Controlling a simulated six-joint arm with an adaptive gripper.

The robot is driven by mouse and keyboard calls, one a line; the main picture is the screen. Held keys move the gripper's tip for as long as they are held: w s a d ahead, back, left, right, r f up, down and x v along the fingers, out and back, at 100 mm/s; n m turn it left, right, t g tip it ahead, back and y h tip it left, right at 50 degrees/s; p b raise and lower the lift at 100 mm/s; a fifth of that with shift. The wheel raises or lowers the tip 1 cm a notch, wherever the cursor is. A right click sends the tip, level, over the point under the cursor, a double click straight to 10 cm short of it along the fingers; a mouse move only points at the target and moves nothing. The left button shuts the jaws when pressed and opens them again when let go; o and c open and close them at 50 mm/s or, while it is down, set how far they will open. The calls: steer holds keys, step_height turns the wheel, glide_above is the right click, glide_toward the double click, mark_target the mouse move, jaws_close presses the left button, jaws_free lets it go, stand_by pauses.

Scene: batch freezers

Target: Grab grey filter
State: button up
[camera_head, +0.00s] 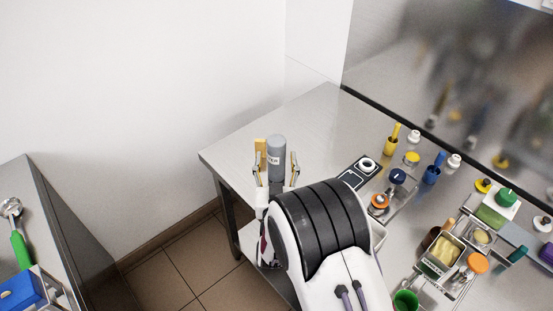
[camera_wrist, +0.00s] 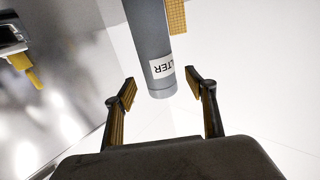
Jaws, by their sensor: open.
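The grey filter (camera_head: 276,152) is a grey cylinder with a white label, standing upright near the left corner of the steel table (camera_head: 325,118). It also shows in the wrist view (camera_wrist: 150,45), where the label reads "LTER". My gripper (camera_head: 276,168) is open in the head view, with one finger on each side of the filter's lower part. In the wrist view my gripper (camera_wrist: 166,85) has its padded fingertips apart, with the filter's near end close to the gap between them. I see no contact. The filter's base is hidden in the head view.
A yellow mesh piece (camera_head: 260,150) stands right beside the filter, on its left; it also shows in the wrist view (camera_wrist: 176,15). A dark panel with a white ring (camera_head: 366,164) and several coloured-handled tools and trays fill the table's right. The table's back left is clear.

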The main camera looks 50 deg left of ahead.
steer(key=shift+x, duration=2.3)
steer(key=shift+f, duration=0.1)
steer(key=shift+c, duration=0.5)
steer(key=c, duration=1.4)
steer(key=shift+r, duration=0.2)
steer(key=shift+r, duration=4.85)
